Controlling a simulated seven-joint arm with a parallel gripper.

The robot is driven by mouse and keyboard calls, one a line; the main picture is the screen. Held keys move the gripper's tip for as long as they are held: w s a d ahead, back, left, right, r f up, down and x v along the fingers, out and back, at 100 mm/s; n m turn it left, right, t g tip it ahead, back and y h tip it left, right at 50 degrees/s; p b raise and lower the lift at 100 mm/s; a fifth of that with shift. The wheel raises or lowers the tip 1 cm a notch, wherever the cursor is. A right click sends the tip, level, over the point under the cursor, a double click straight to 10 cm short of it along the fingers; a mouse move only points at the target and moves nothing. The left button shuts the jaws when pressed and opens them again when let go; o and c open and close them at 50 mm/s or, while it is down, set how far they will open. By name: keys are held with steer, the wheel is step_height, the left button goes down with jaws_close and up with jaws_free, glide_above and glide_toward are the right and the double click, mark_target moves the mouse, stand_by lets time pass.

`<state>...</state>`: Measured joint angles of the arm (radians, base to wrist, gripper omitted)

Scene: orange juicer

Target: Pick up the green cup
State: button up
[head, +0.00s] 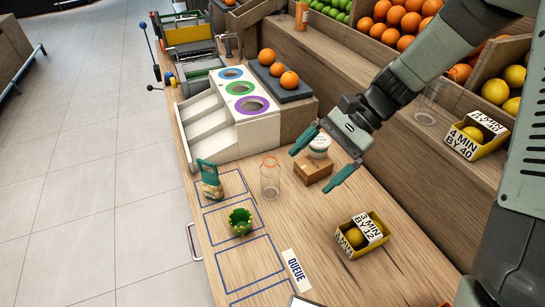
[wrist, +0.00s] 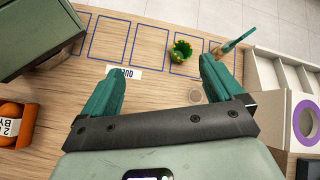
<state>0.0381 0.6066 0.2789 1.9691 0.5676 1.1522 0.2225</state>
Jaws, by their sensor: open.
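The green cup (head: 240,222), with a jagged rim and yellow marks, stands inside a blue-outlined square on the wooden counter. In the wrist view the green cup (wrist: 181,49) shows beyond the fingertips, between their lines and nearer the right finger. My gripper (head: 312,170) is open and empty, above the counter to the right of and farther back than the cup. Both teal fingers of my gripper (wrist: 160,66) show spread wide in the wrist view, apart from the cup.
A clear glass (head: 270,178) stands between my gripper and the cup. A green-topped item (head: 209,180) stands in the square behind the cup. A yellow box (head: 361,236) sits at the right. Squares in front of the cup are empty, beside the QUEUE label (head: 296,270).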

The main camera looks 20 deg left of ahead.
steer(key=a+f+m+g+y, duration=0.5)
steer(key=a+f+y, duration=0.4)
steer(key=f, duration=0.5)
steer(key=m+t, duration=0.1)
steer(key=m, duration=0.1)
glide_toward(250, 217)
steer(key=shift+h, duration=0.4)
steer(key=x, duration=0.3)
steer(key=r+x, duration=0.1)
steer(key=x, duration=0.1)
steer(key=shift+a, duration=0.1)
steer(key=x, duration=0.7)
steer(key=shift+s+a+f, duration=0.1)
steer(key=shift+a+f, duration=0.05)
steer(key=shift+a, duration=0.05)
steer(key=shift+c, duration=0.4)
steer(key=c, duration=1)
